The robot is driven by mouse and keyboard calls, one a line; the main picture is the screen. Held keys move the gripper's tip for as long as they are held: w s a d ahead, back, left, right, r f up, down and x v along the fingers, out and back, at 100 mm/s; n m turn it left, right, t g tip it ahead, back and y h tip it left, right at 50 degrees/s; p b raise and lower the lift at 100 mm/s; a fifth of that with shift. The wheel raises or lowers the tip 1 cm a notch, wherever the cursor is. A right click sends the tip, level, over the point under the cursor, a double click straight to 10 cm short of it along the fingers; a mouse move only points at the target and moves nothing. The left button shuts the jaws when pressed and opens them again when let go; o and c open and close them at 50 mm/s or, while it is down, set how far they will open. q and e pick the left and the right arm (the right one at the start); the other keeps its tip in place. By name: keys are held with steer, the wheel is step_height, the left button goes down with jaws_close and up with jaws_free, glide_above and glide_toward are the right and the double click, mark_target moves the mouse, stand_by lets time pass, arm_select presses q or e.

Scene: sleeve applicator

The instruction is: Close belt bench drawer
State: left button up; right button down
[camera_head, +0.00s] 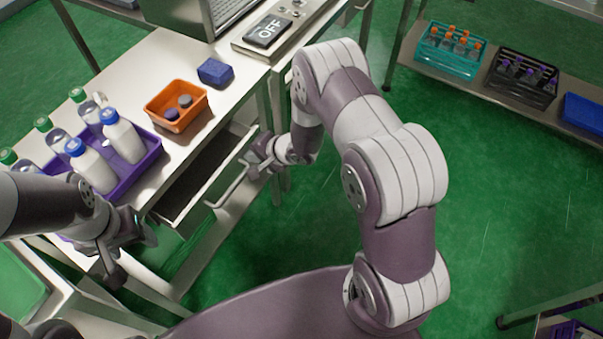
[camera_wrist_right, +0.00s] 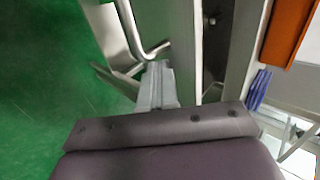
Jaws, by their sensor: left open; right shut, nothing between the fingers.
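The bench drawer (camera_head: 208,176) is partly pulled out under the bench top in the head view, with its bar handle (camera_head: 232,188) on the front panel. My right gripper (camera_head: 255,168) is shut and empty at the right end of the drawer front, close to the handle. In the right wrist view the closed fingers (camera_wrist_right: 156,85) are beside the metal handle (camera_wrist_right: 138,42); I cannot tell whether they touch. My left gripper (camera_head: 133,245) is open and empty in front of the bench, near the purple tray (camera_head: 150,160).
On the bench top (camera_head: 150,62) are the purple tray with several bottles, an orange bin (camera_head: 176,106) and a blue box (camera_head: 215,71). A device reading OFF (camera_head: 268,31) stands at the back. A shelf with racks (camera_head: 450,48) is at the right. Green floor lies between.

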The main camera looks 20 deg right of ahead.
mark_target(229, 142)
steer(key=w+a, duration=0.1)
steer(key=w, duration=0.1)
steer(key=w+a, duration=0.2)
steer(key=w+a+p, duration=0.1)
steer(key=w, duration=0.1)
steer(key=shift+a, duration=0.35)
steer(key=shift+w+a+r, duration=0.1)
steer(key=shift+w, duration=0.05)
